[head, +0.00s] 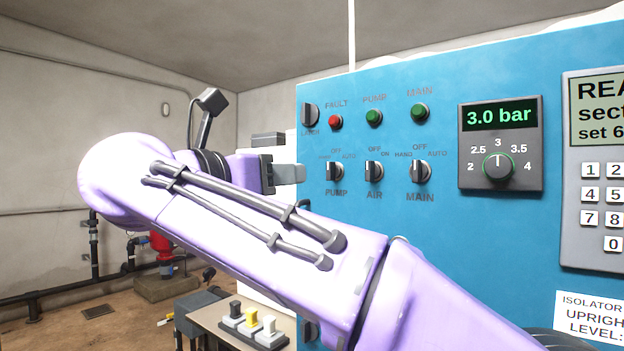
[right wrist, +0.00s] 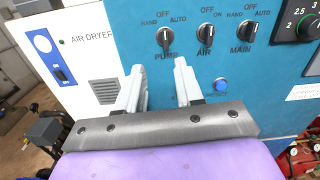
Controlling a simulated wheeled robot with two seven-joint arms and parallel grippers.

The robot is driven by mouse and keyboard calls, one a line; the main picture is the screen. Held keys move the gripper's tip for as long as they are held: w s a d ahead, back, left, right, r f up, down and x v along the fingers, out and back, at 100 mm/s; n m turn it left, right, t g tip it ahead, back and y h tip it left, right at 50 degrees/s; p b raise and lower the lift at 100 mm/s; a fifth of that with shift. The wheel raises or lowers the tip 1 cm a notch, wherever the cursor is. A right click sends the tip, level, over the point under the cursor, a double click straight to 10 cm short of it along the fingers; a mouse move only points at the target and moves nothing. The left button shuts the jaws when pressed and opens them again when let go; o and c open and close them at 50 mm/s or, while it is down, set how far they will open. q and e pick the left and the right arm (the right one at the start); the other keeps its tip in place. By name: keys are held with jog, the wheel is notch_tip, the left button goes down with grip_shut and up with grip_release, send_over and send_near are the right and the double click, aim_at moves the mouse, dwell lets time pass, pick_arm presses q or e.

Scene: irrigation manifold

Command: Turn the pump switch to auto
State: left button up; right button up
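The pump switch (head: 334,172) is a dark knob with a light face on the blue panel, leftmost in its row, labelled PUMP. It also shows in the right wrist view (right wrist: 163,37), under HAND, OFF and AUTO. Its handle looks about upright, toward OFF; the exact angle is hard to tell. My right gripper (head: 298,175) is just left of the switch in the head view. In the right wrist view (right wrist: 160,68) its two pale fingers are spread and empty, their tips below the switch and apart from it. My left gripper is not in view.
Air (head: 375,172) and main (head: 420,172) switches stand right of the pump switch, with lamps above. The pressure dial (head: 498,166) is farther right. A white air dryer box (right wrist: 75,60) adjoins the panel's left side. A blue button (right wrist: 221,86) sits below the switches.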

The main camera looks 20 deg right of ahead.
aim_at(328, 166)
jog(key=shift+m, duration=0.4)
jog(key=p+x, duration=0.1)
jog(key=x, duration=0.2)
jog(key=r+p+x, duration=0.1)
jog(key=x, duration=0.5)
jog(key=shift+s+d+r+p, duration=0.2)
jog(key=shift+s+d+p, duration=0.1)
jog(key=shift+p, duration=0.1)
jog(key=shift+w+d, duration=0.2)
jog(key=shift+d, duration=0.05)
jog(key=shift+f, duration=0.1)
grip_shut()
